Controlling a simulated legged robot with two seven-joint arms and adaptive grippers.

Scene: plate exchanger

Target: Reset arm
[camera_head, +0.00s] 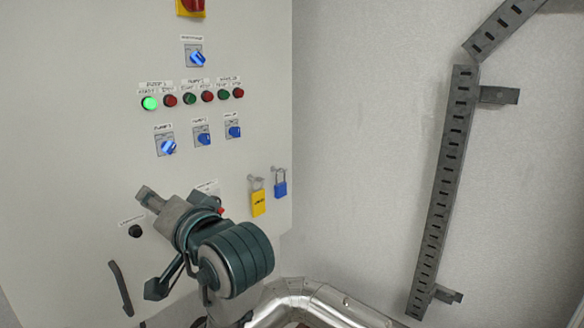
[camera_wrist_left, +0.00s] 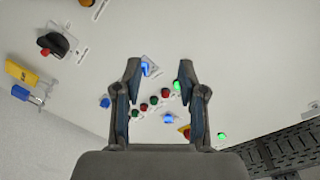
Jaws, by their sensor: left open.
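My left gripper (camera_head: 152,243) is in front of the lower part of the white control panel (camera_head: 90,60), its two fingers spread apart. In the left wrist view the open gripper (camera_wrist_left: 159,67) has nothing between its fingers, and the panel shows beyond them, turned round. My left arm's wrist hides part of the panel, including most of a small plate with a red part (camera_head: 220,210). I cannot tell from the head view how far the fingertips are from the panel. My right gripper is not in view.
The panel has a lit green button (camera_head: 149,103), several round buttons and blue switches (camera_head: 196,58). A silver pipe (camera_head: 315,300) runs low. A slotted metal rail (camera_head: 443,190) is on the right wall.

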